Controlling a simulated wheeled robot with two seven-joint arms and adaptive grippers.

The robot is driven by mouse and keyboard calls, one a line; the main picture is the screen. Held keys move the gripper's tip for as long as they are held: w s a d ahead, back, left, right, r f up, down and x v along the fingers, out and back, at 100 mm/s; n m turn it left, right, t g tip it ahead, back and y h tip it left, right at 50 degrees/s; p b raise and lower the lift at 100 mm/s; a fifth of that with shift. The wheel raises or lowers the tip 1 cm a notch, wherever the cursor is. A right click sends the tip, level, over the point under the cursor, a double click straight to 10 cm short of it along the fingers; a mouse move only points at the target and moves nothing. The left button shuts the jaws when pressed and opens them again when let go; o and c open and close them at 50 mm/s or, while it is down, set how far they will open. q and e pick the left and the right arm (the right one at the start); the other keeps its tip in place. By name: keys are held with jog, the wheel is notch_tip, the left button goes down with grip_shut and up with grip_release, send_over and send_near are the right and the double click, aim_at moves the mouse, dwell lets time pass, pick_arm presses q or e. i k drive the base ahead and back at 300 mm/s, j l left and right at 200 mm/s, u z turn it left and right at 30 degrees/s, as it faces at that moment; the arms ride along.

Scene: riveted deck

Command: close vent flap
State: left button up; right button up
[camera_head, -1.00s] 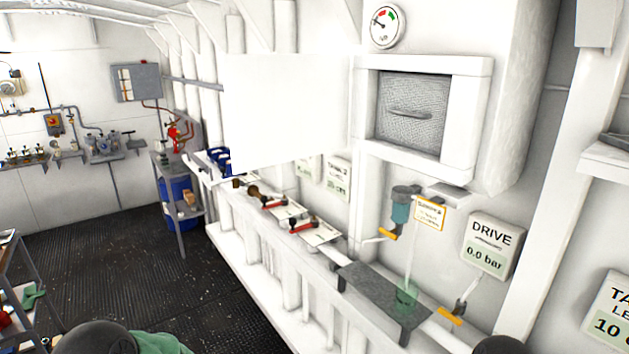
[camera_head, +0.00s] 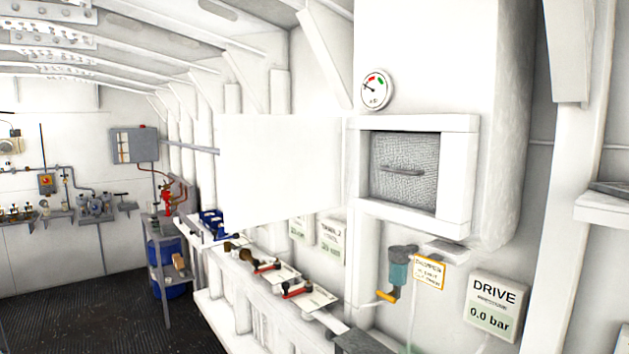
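The vent flap (camera_head: 280,170) is a plain white panel. It stands swung out to the left of the vent opening, so the opening is uncovered. The vent frame (camera_head: 458,180) is a thick white square surround on the wall. Inside it is a grey mesh filter (camera_head: 402,190) with a dark horizontal handle (camera_head: 403,170). The flap's edge nearest the frame meets its left side. Neither of my grippers shows in the view.
A round gauge (camera_head: 376,90) sits above the vent. Below it are a teal filter bowl with a yellow lever (camera_head: 397,270), and a DRIVE display (camera_head: 495,304) reading 0.0 bar. A ledge with red-handled valves (camera_head: 305,290) runs along the wall. Dark floor (camera_head: 80,320) is open at lower left.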

aim_at(275, 168)
jog(key=i+j+z, duration=0.1)
jog(key=z, duration=0.35)
jog(key=i+j+z, duration=0.1)
jog(key=j+z, duration=0.5)
jog(key=z, duration=0.25)
jog(key=j+z, duration=0.5)
jog(key=j, duration=0.45)
jog(key=k+j+z, duration=0.1)
jog(key=j, duration=0.45)
jog(key=j+z, duration=0.1)
jog(key=j, duration=0.45)
jog(key=k+j+z, duration=0.1)
jog(key=j, duration=0.45)
jog(key=k, duration=0.05)
